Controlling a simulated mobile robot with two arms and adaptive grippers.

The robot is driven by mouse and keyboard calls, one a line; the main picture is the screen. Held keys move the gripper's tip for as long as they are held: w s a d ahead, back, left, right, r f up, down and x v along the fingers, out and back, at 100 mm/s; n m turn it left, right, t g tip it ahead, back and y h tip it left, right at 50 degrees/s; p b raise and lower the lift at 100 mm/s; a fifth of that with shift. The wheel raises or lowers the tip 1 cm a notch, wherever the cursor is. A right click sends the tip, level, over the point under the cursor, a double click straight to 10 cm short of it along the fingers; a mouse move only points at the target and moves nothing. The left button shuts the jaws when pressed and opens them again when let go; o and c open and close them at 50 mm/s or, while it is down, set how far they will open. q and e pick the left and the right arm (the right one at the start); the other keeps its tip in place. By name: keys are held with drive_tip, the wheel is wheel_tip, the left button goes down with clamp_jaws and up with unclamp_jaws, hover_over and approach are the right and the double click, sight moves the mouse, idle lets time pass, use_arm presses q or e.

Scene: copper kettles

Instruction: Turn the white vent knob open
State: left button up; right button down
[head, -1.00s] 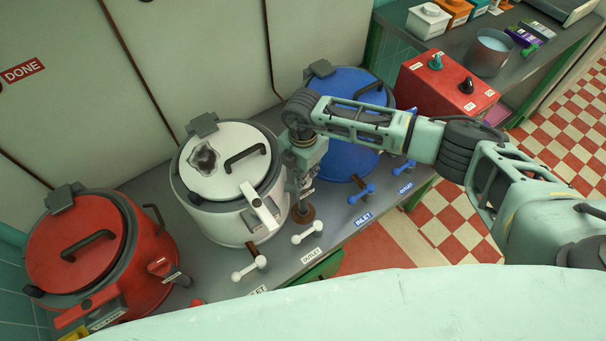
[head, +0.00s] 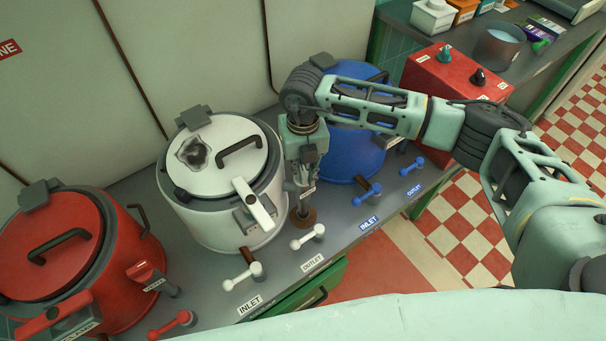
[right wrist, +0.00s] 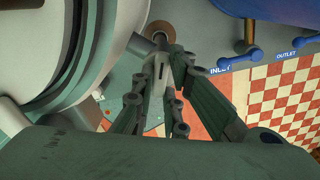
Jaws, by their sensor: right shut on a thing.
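The white kettle (head: 212,220) stands on the grey counter with its lid on and a dark patch on the lid. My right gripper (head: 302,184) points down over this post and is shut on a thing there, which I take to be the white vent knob. My left gripper is not in view.
A red kettle (head: 60,245) stands left and a blue kettle (head: 345,150) right, close to my right arm. White handles marked INLET (head: 243,277) and OUTLET (head: 308,237) sit at the counter's front.

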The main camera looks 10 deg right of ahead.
sight(303, 171)
drive_tip(key=n+b, duration=0.2)
drive_tip(key=shift+n+b, duration=0.35)
drive_tip(key=shift+n, duration=0.05)
drive_tip(key=shift+n+b, duration=0.6)
drive_tip(key=shift+n, duration=0.1)
drive_tip(key=shift+r, duration=0.15)
drive_tip(key=c, duration=1.8)
unclamp_jaws()
drive_tip(key=shift+o, duration=0.2)
wheel_tip(303, 171, up, 12)
